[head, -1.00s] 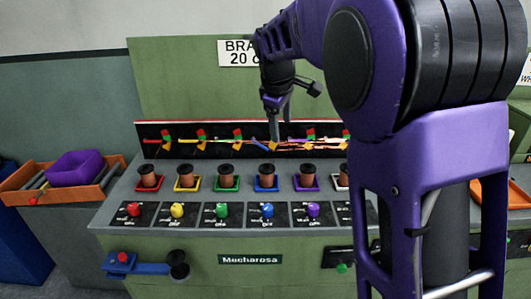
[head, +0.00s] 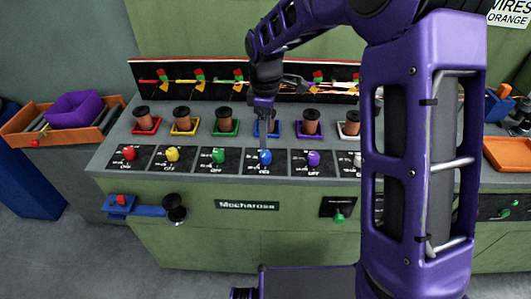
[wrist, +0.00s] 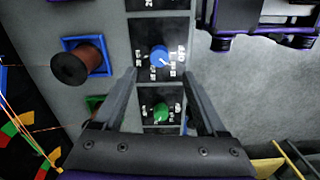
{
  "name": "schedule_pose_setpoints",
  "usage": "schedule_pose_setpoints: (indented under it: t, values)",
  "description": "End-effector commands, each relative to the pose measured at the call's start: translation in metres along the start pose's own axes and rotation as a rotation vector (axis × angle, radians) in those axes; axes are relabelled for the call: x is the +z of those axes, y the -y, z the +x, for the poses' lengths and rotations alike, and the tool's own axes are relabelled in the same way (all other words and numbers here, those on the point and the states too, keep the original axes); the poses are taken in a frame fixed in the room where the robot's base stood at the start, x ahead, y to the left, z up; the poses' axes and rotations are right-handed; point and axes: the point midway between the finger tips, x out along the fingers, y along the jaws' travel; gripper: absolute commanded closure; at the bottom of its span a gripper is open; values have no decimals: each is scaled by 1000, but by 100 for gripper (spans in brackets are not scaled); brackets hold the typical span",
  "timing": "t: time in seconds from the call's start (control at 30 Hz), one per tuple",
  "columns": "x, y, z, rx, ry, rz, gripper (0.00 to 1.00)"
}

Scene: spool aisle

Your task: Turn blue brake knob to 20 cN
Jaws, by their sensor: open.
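The blue brake knob (head: 265,157) sits on its black dial plate in the row of coloured knobs on the green machine's front panel. In the wrist view the blue knob (wrist: 160,56) shows from above with a pale pointer line. The dial markings around it are too blurred to read surely. My gripper (head: 264,138) points down just above the blue knob. In the wrist view its two open fingers (wrist: 164,76) stand either side, with the knob in line with the gap and nothing held. The sign that showed "BRA… 20 c…" is out of view now.
Red (head: 129,153), yellow (head: 172,154), green (head: 218,156) and purple (head: 313,158) knobs flank the blue one. Brown spools in coloured square holders stand behind, including the blue-holder spool (wrist: 82,62).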

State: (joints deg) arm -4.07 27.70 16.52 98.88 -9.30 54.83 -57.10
Motion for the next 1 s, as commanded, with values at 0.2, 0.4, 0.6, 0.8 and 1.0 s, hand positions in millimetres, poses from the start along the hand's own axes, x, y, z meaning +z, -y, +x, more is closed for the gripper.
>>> schedule_pose_setpoints:
  t: [0.2,0.4,0.6,0.8,1.0]
  values:
    - [0,0,47,-3,1,-1,26]
    - [0,0,73,0,0,0,26]
    - [0,0,81,0,0,0,26]
    - [0,0,81,1,0,1,26]
    - [0,0,81,1,-1,1,58]
